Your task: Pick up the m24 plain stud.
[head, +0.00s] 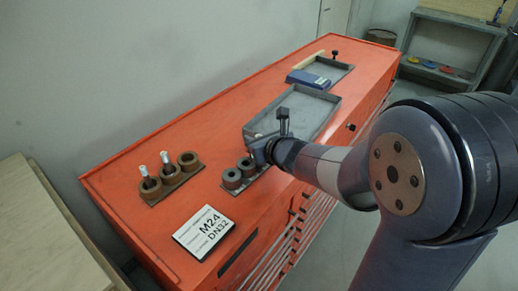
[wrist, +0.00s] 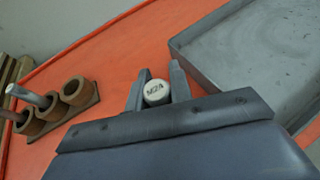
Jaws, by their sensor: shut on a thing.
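The stud (wrist: 156,92) shows in the wrist view as a round white end marked M24, between the two grey fingers of my gripper (wrist: 157,91). My gripper is shut on it. Its shaft is hidden below the end, so I cannot tell whether it is plain or how far it is from the surface. In the head view my gripper (head: 259,150) is over the red cabinet top, beside the dark two-cup holder and the near end of the grey tray. The stud is not clear there.
A holder with brown cups (head: 171,175) carries two pale-tipped studs at the left; its right cup looks empty. A dark two-cup holder (head: 232,179) is near my gripper. A sign reading M24 DN32 (head: 204,232) lies in front. A grey tray (head: 312,112) lies behind on the red cabinet (head: 130,162).

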